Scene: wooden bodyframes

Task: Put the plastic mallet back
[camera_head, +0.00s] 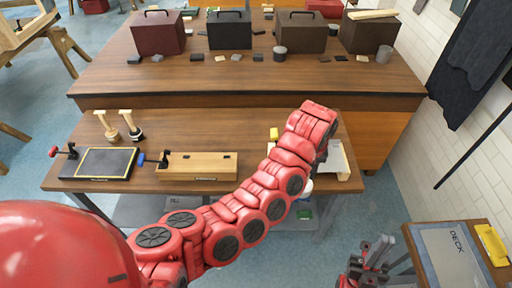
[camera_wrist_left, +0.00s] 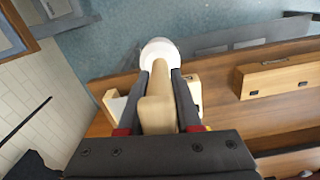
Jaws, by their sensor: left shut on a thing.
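The plastic mallet shows in the left wrist view, with a round white head (camera_wrist_left: 160,48) and a pale wooden handle (camera_wrist_left: 157,100). My left gripper (camera_wrist_left: 161,78) is shut on the handle, with a dark finger on each side. The head lies beyond the fingertips. In the head view my red left arm reaches over the front table and hides most of the left gripper and the mallet. A pale wood and white holder (camera_head: 341,162) stands at the table's right end, close to the left gripper and partly hidden. My right gripper (camera_head: 373,254) is open and empty at lower right.
The front table (camera_head: 232,125) carries a black framed board (camera_head: 98,162), a wooden block (camera_head: 198,167), clamps, two small upright wooden-handled tools (camera_head: 108,126) and a yellow item (camera_head: 274,134). Several toolboxes (camera_head: 229,30) line the back table. A side table (camera_head: 448,255) stands at right.

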